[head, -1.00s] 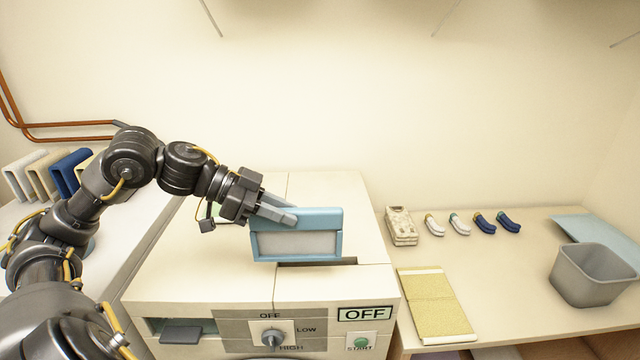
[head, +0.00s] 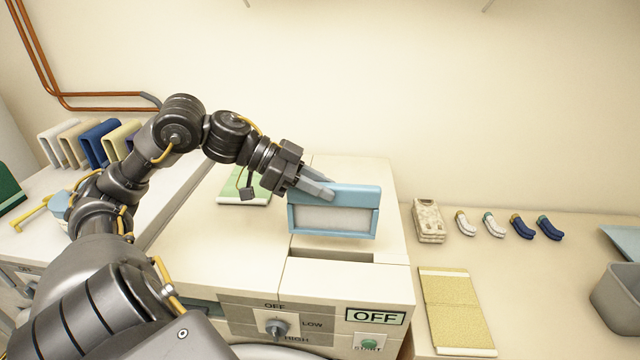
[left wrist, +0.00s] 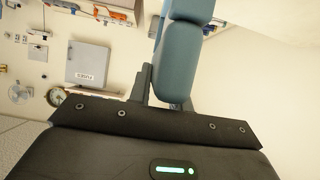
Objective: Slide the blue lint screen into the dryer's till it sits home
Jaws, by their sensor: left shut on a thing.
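The blue lint screen (head: 334,212), a blue frame with a pale mesh panel, is held upright above the top of the dryer (head: 350,279). My left gripper (head: 318,186) is shut on its upper left part. The screen also shows between the fingers in the left wrist view (left wrist: 180,62). A dark slot (head: 340,254) in the dryer top lies just below and in front of the screen's lower edge. The screen appears out of the slot. My right gripper is not in view.
A green-and-white item (head: 245,187) lies behind my arm on the dryer. Folded towels (head: 98,143) stand at the left.

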